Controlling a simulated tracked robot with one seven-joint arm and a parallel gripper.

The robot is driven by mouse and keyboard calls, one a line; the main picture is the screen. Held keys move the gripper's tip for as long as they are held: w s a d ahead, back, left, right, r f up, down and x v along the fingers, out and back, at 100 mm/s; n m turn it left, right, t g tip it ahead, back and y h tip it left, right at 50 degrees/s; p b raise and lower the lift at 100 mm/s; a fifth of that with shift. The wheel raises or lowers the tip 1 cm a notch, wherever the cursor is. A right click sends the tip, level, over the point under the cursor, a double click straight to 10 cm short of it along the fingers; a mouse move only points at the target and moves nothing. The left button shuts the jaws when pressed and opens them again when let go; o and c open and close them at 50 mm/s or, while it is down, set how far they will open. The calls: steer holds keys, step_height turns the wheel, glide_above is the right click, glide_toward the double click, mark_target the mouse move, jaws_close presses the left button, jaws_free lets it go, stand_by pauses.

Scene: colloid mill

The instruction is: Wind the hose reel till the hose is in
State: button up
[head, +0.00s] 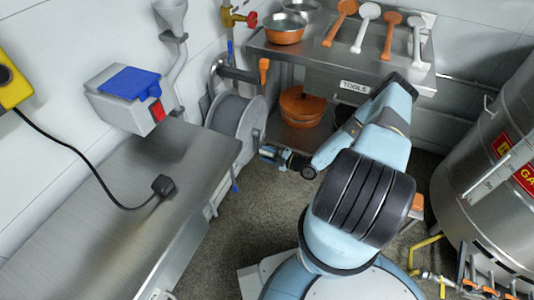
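The hose reel (228,112) is a grey drum with pale round side plates, mounted low by the wall between the steel bench and the tool table. An orange handle (264,68) shows above its right side and looks like its crank grip. Hose on the drum is too small to make out. A thin blue piece (235,184) hangs below the bench edge; I cannot tell whether it is hose. My gripper (266,153) is small and partly dark, just right of and below the reel, apart from the orange handle. Its fingers are too small to read.
The steel bench (60,215) fills the left, with a black plug and cable on it. The tool table (330,58) stands behind my arm with bowls and scoops. A large steel tank (500,160) stands right. Open floor (260,215) lies below the reel.

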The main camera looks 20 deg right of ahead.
steer(key=shift+o, duration=0.6)
steer(key=shift+r, duration=0.1)
steer(key=v, duration=1.3)
steer(key=shift+s+d+f, duration=0.2)
steer(key=shift+d, duration=0.15)
steer(key=w+a+r+n+g+h, duration=0.15)
steer(key=r+n+g, duration=0.45)
steer(key=r+n, duration=1.05)
steer(key=w+a+r+n+g+h, duration=0.15)
steer(key=r+n+g, duration=0.8)
steer(key=r, duration=1.25)
steer(key=s+a+r+n+t+h, duration=0.25)
steer(key=s+r+n+h, duration=0.2)
steer(key=r+n, duration=0.35)
steer(key=s+a+r+n+t+h, duration=0.25)
steer(key=s+r+n, duration=0.35)
steer(key=r, duration=0.4)
steer(key=s+a+r+n+t+h, duration=0.1)
steer(key=s+r+n+t+h, duration=0.2)
steer(key=s+r+n, duration=0.6)
steer(key=s+r+t, duration=0.1)
steer(key=s, duration=0.2)
steer(key=shift+s+n, duration=0.2)
steer(key=shift+n, duration=0.2)
